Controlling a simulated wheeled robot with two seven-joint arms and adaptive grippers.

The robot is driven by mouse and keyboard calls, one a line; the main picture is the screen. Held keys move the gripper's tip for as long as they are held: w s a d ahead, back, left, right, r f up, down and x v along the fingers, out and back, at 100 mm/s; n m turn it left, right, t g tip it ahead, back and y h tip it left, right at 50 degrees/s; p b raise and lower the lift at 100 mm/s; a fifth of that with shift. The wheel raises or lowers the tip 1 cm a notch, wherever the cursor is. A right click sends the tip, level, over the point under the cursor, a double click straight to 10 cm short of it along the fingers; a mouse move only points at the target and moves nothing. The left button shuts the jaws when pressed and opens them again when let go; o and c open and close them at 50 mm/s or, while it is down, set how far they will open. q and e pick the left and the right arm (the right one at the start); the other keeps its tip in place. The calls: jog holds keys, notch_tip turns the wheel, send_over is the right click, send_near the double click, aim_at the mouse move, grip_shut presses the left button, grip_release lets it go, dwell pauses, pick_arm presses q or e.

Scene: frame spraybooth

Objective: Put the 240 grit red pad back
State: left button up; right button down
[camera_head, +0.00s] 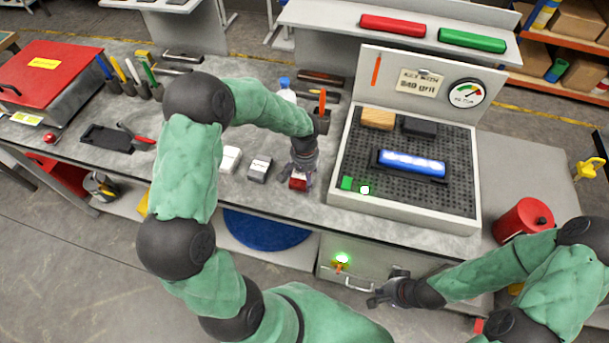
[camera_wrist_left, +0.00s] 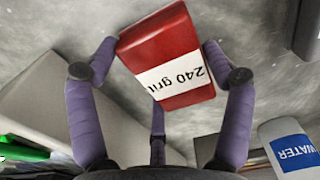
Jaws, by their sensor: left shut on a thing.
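The red pad (camera_wrist_left: 172,35) has a white label reading "240 grit". It lies between the fingers of my left gripper (camera_wrist_left: 160,75) in the left wrist view. In the head view the red pad (camera_head: 298,183) is under my left gripper (camera_head: 300,172), near the bench's front edge, right of a white pad (camera_head: 230,159) and a grey pad (camera_head: 260,168). My left gripper is shut on it. I cannot tell whether the pad touches the bench. My right gripper (camera_head: 385,291) hangs before the bench drawer, empty, its fingers looking spread.
A perforated grey tray (camera_head: 350,160) to the right holds a wooden block (camera_head: 378,119), a dark block (camera_head: 420,127) and a lit blue bar (camera_head: 412,164). Its back panel has a sign (camera_head: 420,83) and a gauge (camera_head: 466,93). A water bottle (camera_wrist_left: 292,150) stands near my left gripper.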

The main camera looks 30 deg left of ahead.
pick_arm(q)
jog(key=shift+f, duration=0.1)
jog(key=o, duration=1)
jog(key=shift+r, duration=0.5)
notch_tip(320, 180, up, 11)
jog(key=shift+r+p, duration=0.2)
jog(key=shift+p, duration=0.8)
